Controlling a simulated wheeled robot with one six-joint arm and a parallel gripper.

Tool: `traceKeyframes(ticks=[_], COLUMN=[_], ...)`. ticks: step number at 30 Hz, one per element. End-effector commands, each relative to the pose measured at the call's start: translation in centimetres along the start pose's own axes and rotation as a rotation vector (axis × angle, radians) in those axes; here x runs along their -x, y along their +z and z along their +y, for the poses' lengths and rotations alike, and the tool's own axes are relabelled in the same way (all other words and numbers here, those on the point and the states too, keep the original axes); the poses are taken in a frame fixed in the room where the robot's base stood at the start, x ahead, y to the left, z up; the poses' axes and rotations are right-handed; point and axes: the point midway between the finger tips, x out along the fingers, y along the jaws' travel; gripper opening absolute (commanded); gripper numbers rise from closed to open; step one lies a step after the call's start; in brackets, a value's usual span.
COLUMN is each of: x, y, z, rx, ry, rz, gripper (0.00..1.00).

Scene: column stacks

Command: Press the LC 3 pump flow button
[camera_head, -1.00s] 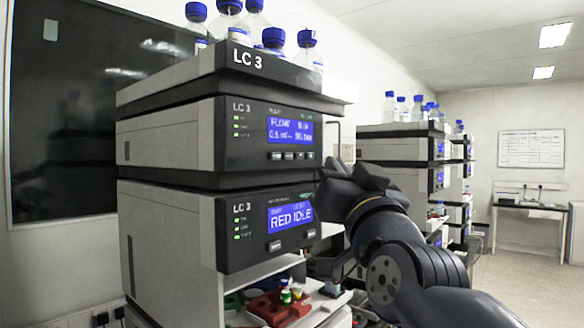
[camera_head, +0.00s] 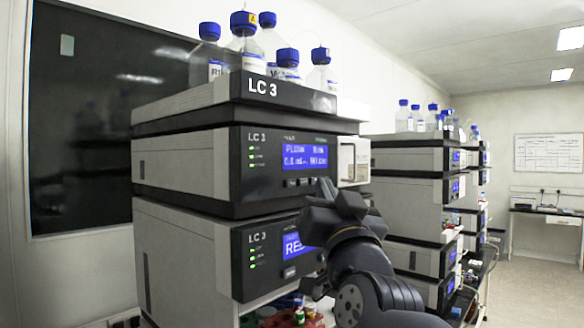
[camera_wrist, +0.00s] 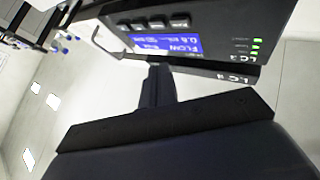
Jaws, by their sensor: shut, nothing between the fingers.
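The LC 3 pump (camera_head: 187,165) is the upper unit of the near stack, with a lit blue FLOW screen (camera_head: 305,156). A row of small buttons (camera_head: 298,182) sits under that screen. In the wrist view the panel is upside down, with the screen (camera_wrist: 172,45) and several buttons (camera_wrist: 158,23) in sight. My gripper (camera_head: 325,187) is in front of the stack, just below and right of the pump's buttons. Its fingers (camera_wrist: 157,72) look shut and empty. I cannot tell whether they touch the panel.
The lower LC 3 unit (camera_head: 185,255) has its own screen (camera_head: 292,245), partly hidden by my gripper, and a button below. Bottles (camera_head: 246,45) stand on the top tray (camera_head: 210,98). More stacks (camera_head: 412,190) stand behind at right. Floor at far right is clear.

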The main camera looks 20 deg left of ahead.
Motion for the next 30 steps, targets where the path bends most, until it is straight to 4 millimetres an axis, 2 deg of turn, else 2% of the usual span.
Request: traceKeyframes(ticks=[1, 9, 30], x=[-0.8, -2.3, -2.5], y=[0.1, 1.7, 2.0], z=[-0.6, -1.7, -1.9], rx=[0.000, 0.001, 0.001], ry=[-0.001, 0.000, 0.001], rz=[-0.005, -0.003, -0.001], gripper=[0.00, 0.00, 0.00])
